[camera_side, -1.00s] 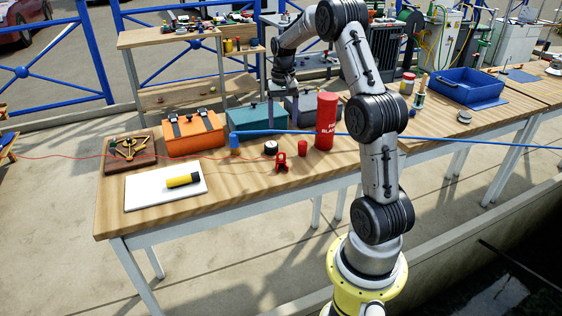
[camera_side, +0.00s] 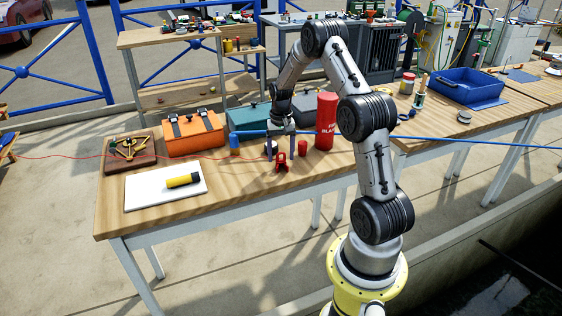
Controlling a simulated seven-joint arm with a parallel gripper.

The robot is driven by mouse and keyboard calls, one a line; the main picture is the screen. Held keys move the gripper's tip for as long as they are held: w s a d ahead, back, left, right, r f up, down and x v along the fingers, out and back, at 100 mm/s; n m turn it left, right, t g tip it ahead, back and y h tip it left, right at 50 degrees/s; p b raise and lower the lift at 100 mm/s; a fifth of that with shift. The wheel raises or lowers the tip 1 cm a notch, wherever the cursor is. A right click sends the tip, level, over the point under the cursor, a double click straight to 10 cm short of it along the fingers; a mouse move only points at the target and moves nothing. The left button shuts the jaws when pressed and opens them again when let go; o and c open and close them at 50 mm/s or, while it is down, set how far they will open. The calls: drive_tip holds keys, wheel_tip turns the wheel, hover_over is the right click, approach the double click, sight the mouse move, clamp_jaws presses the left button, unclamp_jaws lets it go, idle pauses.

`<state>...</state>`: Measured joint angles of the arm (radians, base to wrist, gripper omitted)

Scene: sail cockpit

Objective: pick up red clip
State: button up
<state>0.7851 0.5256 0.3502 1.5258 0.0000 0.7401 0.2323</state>
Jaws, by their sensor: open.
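The red clip (camera_side: 281,164) stands on the wooden table, left of a small red cylinder (camera_side: 302,148). My gripper (camera_side: 281,148) is open and points down just above and behind the clip. Its fingers are small in this view, and I cannot tell whether they touch the clip or straddle it. A dark round item (camera_side: 270,148) is partly hidden beside the fingers.
A tall red cylinder (camera_side: 326,122) stands close on the right. A blue rod crosses behind. An orange case (camera_side: 195,135) and a teal case (camera_side: 248,119) stand at the back left. A white board (camera_side: 150,190) holds a yellow-black flashlight (camera_side: 183,180). The table front is clear.

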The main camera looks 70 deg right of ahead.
drive_tip(key=shift+f, duration=0.1)
drive_tip(key=shift+c, duration=0.2)
clamp_jaws()
